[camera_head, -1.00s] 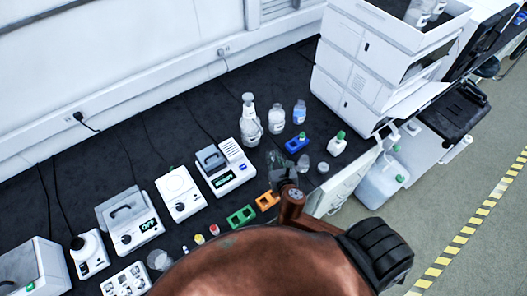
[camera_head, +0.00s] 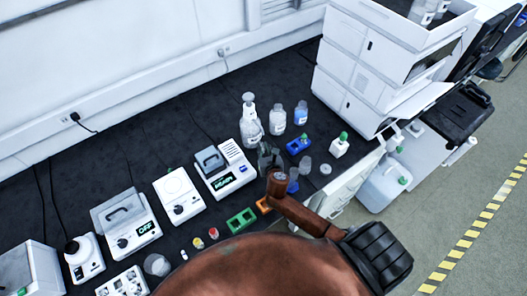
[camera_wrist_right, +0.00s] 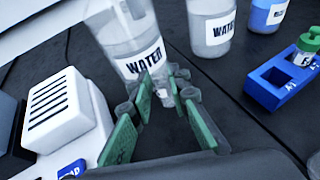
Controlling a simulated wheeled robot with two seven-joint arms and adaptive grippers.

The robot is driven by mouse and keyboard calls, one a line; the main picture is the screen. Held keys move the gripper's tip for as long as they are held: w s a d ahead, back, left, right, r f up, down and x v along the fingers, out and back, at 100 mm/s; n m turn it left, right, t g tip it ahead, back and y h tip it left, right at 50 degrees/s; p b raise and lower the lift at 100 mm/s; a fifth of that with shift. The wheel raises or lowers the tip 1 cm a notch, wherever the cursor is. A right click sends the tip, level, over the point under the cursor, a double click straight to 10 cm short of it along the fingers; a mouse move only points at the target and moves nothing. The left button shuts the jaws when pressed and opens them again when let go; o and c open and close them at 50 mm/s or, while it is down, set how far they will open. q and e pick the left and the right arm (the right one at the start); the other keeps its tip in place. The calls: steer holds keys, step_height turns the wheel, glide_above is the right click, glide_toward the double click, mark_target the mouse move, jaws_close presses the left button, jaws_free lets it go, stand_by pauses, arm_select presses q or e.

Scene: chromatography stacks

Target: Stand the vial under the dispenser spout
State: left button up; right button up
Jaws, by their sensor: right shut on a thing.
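My right gripper (camera_head: 268,158) is low over the bench, just in front of the bottle with the dispenser head (camera_head: 250,125). In the right wrist view its green-padded fingers (camera_wrist_right: 166,105) are shut on a small clear vial (camera_wrist_right: 165,97) with a pale label. The vial looks upright, close in front of the dispenser bottle labelled WATER (camera_wrist_right: 140,60). The spout lies outside the wrist view and is too small to make out in the head view, so I cannot tell whether the vial is under it. My left gripper is not in view.
A white heater device (camera_head: 222,172) stands close left of the gripper. A second WATER bottle (camera_head: 277,120) and a blue-liquid bottle (camera_head: 301,112) stand behind right. A blue rack (camera_head: 299,145) with a green-capped vial (camera_wrist_right: 308,45) is at right. Green rack (camera_head: 241,220) lies nearer me.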

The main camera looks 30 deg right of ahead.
step_height(320, 180, down, 2)
steer(key=shift+f, duration=0.1)
steer(key=o, duration=0.9)
steer(key=shift+s, duration=0.15)
steer(key=p+v, duration=0.1)
steer(key=v, duration=1.1)
